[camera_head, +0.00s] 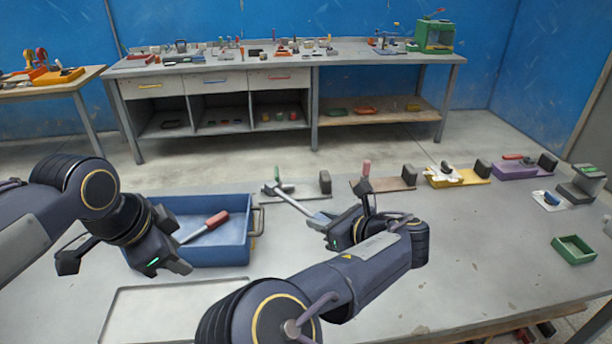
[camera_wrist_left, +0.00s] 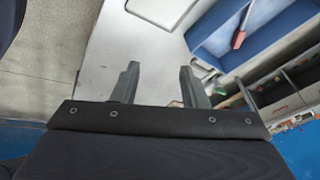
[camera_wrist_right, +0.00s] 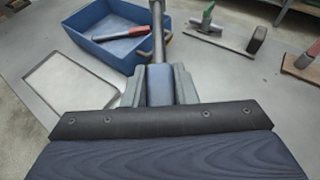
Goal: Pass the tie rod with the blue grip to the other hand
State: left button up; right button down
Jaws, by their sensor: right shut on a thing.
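The tie rod with the blue grip (camera_wrist_right: 158,88) is held in my right gripper (camera_wrist_right: 158,85), with the jaws around the blue grip. Its grey metal shaft (camera_wrist_right: 157,30) points away from the gripper. In the head view the rod (camera_head: 293,203) slants up and left from my right gripper (camera_head: 342,215), above the table beside the blue tray. My left gripper (camera_head: 124,264) is to the left, in front of the blue tray, with its jaws apart. In the left wrist view the left gripper (camera_wrist_left: 158,82) is open with nothing between its fingers.
The blue tray (camera_head: 258,225) holds a rod with a red grip (camera_head: 214,221). A shallow pale tray (camera_head: 130,300) lies in front. Several coloured bases with dark blocks, including a purple one (camera_head: 512,170), line the back edge. A green box (camera_head: 573,249) stands right. The table's right middle is clear.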

pick_arm(q)
jog(key=w+d+r+m+y, duration=0.1)
jog(key=w+d+r+m, duration=0.2)
jog(key=w+d+m, duration=0.6)
jog(key=m+y, duration=0.2)
jog(key=m, duration=0.5)
send_near(301, 208)
jog(key=shift+t, duration=0.4)
jog(key=x, duration=0.5)
jog(key=w+x, duration=0.1)
jog(key=x, duration=0.4)
jog(key=shift+a+r, duration=0.15)
jog(key=shift+a, duration=0.1)
grip_shut()
pick_arm(e)
jog(key=c, duration=1.2)
grip_release()
jog(key=shift+o, duration=0.6)
